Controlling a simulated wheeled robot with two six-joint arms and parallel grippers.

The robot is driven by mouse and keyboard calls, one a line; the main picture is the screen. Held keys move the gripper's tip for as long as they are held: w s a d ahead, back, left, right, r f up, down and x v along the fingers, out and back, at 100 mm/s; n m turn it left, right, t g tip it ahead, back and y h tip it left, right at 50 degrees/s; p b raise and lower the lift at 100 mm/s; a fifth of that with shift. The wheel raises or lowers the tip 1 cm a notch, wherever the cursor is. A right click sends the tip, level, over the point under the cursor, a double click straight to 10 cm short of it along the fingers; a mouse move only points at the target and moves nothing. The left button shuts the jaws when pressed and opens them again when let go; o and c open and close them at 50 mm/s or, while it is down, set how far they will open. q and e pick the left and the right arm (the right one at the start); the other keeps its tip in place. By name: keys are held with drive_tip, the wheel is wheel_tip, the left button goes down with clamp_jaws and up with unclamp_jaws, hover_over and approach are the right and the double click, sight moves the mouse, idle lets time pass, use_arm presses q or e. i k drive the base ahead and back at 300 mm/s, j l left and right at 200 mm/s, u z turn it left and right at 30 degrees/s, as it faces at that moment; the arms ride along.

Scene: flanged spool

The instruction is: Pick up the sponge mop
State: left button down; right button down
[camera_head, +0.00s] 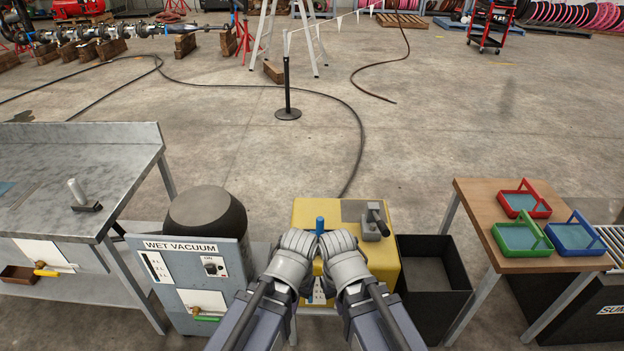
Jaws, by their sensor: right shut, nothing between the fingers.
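A small tool with a pale upright handle and a dark flat head (86,207) stands on the grey metal table at the left. It is the thing here that looks most like a sponge mop, but I cannot be sure. My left gripper (298,241) and my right gripper (338,243) are side by side over the yellow machine at the bottom centre, far from that tool. My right gripper is shut and empty. The fingertips of my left gripper do not show clearly. A blue upright peg (320,223) shows just beyond the grippers.
The metal table (110,170) has a raised back edge. A wet vacuum (190,262) stands between it and the yellow machine (306,211). A black bin (433,270) and a wooden table (476,204) with red, green and blue trays are at the right. Open floor lies beyond.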

sight(320, 220)
drive_tip(key=u, duration=1.45)
drive_tip(key=z, duration=1.45)
drive_tip(key=i+z, duration=0.25)
drive_tip(key=i+j+z, duration=0.15)
drive_tip(key=i+z, duration=0.15)
drive_tip(key=i, duration=0.15)
